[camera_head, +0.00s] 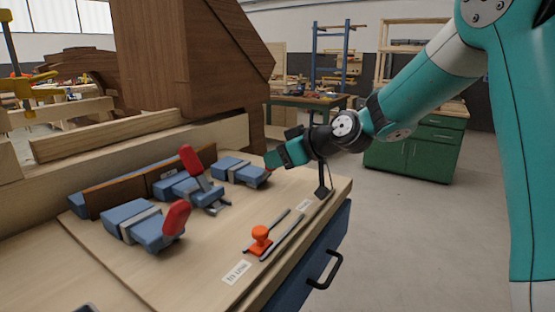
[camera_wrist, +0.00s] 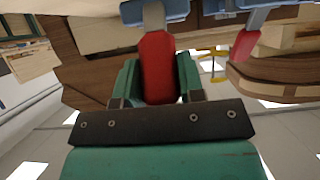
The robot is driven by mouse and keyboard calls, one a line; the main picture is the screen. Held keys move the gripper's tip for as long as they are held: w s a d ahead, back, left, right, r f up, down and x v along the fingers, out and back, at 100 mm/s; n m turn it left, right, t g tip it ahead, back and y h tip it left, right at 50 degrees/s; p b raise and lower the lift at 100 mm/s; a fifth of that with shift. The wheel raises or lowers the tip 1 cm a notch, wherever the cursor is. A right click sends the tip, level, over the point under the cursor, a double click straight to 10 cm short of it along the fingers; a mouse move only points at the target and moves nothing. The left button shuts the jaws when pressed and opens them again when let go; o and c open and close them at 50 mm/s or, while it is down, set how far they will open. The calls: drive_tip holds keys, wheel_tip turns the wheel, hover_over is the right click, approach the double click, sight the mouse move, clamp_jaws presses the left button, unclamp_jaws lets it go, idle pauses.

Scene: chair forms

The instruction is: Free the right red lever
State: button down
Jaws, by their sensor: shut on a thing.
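Blue clamps stand in a row on a pale board, along a brown wooden strip (camera_head: 140,185). The front clamp's red lever (camera_head: 176,218) leans up to the right. The middle clamp's red lever (camera_head: 188,158) stands more upright. The right clamp (camera_head: 238,170) is at the far end, with my gripper (camera_head: 282,156) beside it. In the wrist view, my gripper (camera_wrist: 158,82) is shut on the right red lever (camera_wrist: 157,62), which lies between the green fingers. Another red lever (camera_wrist: 244,45) shows to the right there, apart from the gripper. In the head view my gripper mostly hides the held lever.
An orange knob (camera_head: 260,240) stands by a dark slotted track near the bench front, with white labels (camera_head: 236,272) beside it. A large brown wooden form (camera_head: 185,55) rises behind the clamps. A drawer handle (camera_head: 328,270) juts from the blue front. Open floor lies to the right.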

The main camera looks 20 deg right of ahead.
drive_tip(key=shift+f, duration=0.15)
drive_tip(key=c, duration=0.7)
unclamp_jaws()
drive_tip(key=shift+d, duration=0.1)
drive_tip(key=b+v, duration=0.1)
drive_tip(key=v, duration=1.6)
drive_tip(key=shift+s, duration=0.15)
